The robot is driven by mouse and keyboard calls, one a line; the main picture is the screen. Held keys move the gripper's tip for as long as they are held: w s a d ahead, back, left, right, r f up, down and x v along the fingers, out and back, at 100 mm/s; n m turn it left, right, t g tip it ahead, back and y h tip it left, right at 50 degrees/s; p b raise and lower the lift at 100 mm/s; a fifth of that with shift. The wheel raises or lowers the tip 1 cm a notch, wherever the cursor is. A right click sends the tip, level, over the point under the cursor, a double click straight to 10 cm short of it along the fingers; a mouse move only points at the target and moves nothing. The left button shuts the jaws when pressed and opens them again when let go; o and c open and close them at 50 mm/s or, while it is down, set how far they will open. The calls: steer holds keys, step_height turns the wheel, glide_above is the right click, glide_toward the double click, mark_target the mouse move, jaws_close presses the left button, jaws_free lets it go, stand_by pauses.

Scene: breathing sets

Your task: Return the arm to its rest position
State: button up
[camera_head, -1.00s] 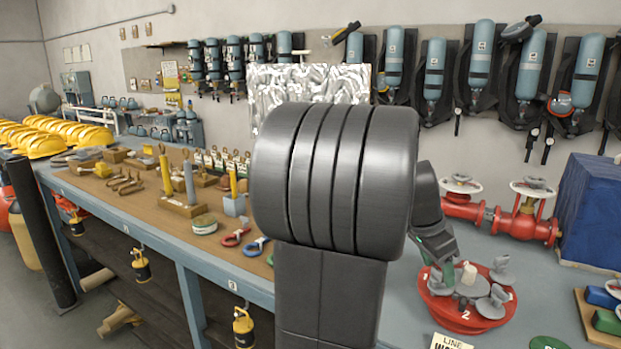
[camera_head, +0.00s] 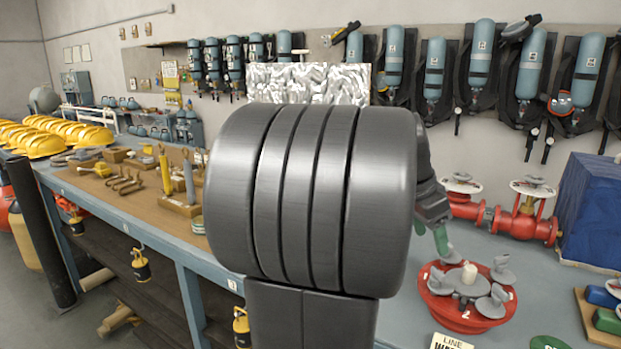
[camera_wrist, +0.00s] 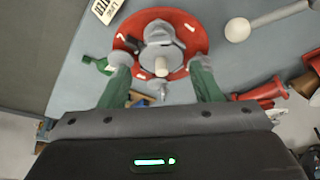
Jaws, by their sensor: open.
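My gripper (camera_wrist: 160,90) is open, its two green-and-grey fingers spread apart with nothing between them. In the head view part of my gripper (camera_head: 442,240) shows behind my large grey arm joint, above and left of a red round tray. In the wrist view the red tray (camera_wrist: 198,42) lies beyond the fingertips. Grey knob-like pieces and a pale peg stand on the tray (camera_head: 439,315). My arm hides the middle of the bench.
A blue bench (camera_head: 400,310) runs along the wall. Red pipework with valves (camera_head: 512,222) and a blue block (camera_head: 590,215) stand at the right. Yellow helmets (camera_head: 45,145) and tools fill the left. Breathing sets (camera_head: 480,60) hang on the wall behind.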

mark_target(439, 270)
steer(key=x, duration=0.8)
steer(key=shift+d+f, duration=0.15)
steer(key=shift+f, duration=0.15)
steer(key=shift+d+f+p, duration=0.1)
steer(key=shift+d+p, duration=0.05)
steer(key=shift+p, duration=0.2)
steer(key=shift+s+n+t+p, duration=0.1)
steer(key=shift+n+t+p, duration=0.3)
steer(key=shift+n, duration=0.5)
steer(key=n+t+p, duration=0.1)
steer(key=n, duration=0.2)
steer(key=shift+y+p, duration=0.4)
steer(key=shift+s+d+n+t+y+p, duration=0.1)
steer(key=shift+n+t+y+p, duration=0.35)
steer(key=shift+n, duration=0.65)
steer(key=shift+n+t+y+p, duration=0.15)
steer(key=shift+n+p, duration=0.45)
steer(key=shift+n, duration=0.5)
steer(key=shift+d+n+y+p, duration=0.1)
steer(key=shift+n+y+p, duration=0.5)
steer(key=shift+n, duration=1.3)
steer(key=shift+d+n+y+p, duration=0.1)
steer(key=shift+n+y+p, duration=0.7)
steer(key=shift+n, duration=1.4)
